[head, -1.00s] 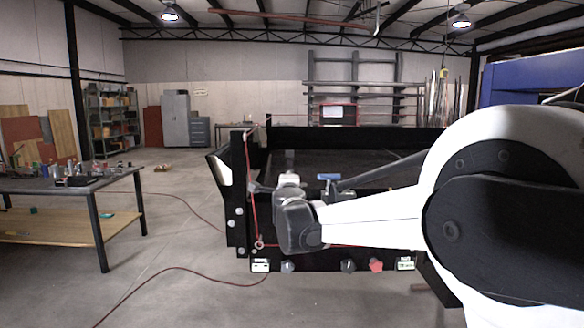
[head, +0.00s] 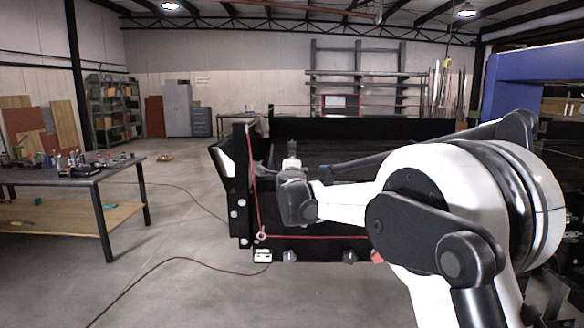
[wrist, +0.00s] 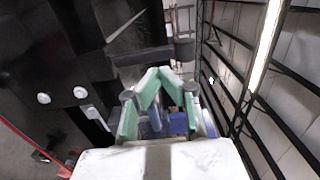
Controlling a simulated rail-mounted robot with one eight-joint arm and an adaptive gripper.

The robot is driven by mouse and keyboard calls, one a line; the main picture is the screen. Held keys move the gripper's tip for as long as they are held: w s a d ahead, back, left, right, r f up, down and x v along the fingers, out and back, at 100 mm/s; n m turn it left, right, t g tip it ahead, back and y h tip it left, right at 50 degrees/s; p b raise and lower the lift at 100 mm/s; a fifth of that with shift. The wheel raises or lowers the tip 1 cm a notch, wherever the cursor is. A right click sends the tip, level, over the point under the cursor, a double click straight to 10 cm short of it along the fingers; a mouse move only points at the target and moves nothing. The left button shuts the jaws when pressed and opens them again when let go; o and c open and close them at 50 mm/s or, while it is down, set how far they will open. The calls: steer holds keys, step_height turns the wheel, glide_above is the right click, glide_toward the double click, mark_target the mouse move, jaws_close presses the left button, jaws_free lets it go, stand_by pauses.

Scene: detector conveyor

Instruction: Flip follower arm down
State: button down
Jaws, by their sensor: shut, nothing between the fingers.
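My gripper (wrist: 160,70) shows in the wrist view with its green-lined fingers brought together at the tips, with nothing between them. A dark bar (wrist: 143,56) with a grey block (wrist: 184,49) at its end juts out from the black conveyor frame just beyond the fingertips. It may be the follower arm; I cannot tell whether the fingers touch it. In the head view my wrist is in front of the conveyor (head: 320,248), and the fingers are mostly hidden. A dark slanted bar (head: 355,164) lies behind my wrist; what it belongs to is unclear.
A red cord (head: 252,190) runs down the conveyor's left corner and along its front, above knobs (head: 289,257) and a partly covered red button (head: 377,257). A cluttered workbench (head: 98,180) stands at left. The floor between them is clear except for cables.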

steer(key=shift+w+a+p, duration=0.15)
steer(key=shift+w+p, duration=0.05)
steer(key=shift+w, duration=1.25)
steer(key=shift+w+a+p, duration=0.1)
steer(key=shift+w+p, duration=0.1)
steer(key=shift+w, duration=1.25)
